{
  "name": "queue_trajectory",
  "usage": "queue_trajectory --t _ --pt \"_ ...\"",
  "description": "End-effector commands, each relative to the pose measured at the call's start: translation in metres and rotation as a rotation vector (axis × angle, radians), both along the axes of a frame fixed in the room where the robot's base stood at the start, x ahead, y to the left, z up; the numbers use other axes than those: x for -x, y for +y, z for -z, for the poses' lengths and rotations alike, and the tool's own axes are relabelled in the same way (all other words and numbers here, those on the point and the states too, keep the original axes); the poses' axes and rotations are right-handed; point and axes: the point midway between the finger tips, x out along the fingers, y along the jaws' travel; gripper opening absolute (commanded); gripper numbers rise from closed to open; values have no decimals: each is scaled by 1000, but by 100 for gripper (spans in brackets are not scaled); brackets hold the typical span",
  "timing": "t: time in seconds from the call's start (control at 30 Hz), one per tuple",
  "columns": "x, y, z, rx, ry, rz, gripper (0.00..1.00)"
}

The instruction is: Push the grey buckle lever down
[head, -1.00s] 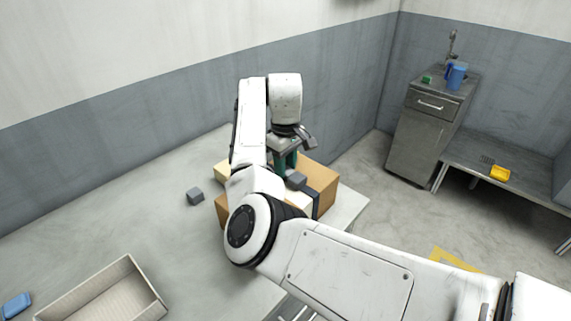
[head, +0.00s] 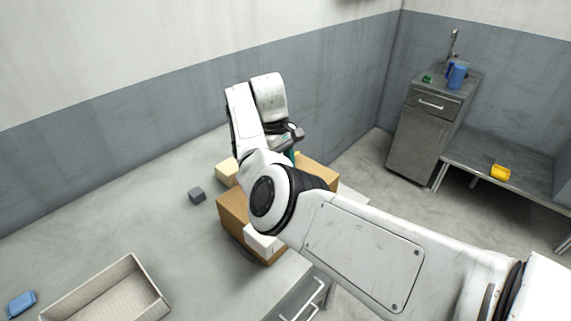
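The tan box (head: 237,217) stands on the table near its right end, with my arm across its middle. The grey buckle lever is not visible now; my arm covers that part of the box. My gripper (head: 292,154) is above the back part of the box, mostly behind my own arm links. Only a small teal part of it shows. Its fingertips are hidden, so I cannot tell whether it is open or touches anything.
A small grey cube (head: 197,195) lies left of the box. A pale yellow block (head: 227,171) is behind the box. A beige open tray (head: 150,309) and a blue block (head: 21,304) are at the front left. The table between tray and box is clear.

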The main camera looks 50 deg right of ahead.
Motion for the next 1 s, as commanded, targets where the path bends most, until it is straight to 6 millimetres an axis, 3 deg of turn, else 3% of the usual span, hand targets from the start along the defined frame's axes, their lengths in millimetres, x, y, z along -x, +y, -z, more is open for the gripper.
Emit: queue_trajectory --t 0.43,0.47,0.5,0.73,1.0 --pt "-1 0 0 5 27 1 3" --pt "0 0 0 5 27 1 35" --pt "0 0 0 5 27 1 38" --pt "0 0 0 5 28 1 60" --pt "-1 0 -1 5 27 1 60"
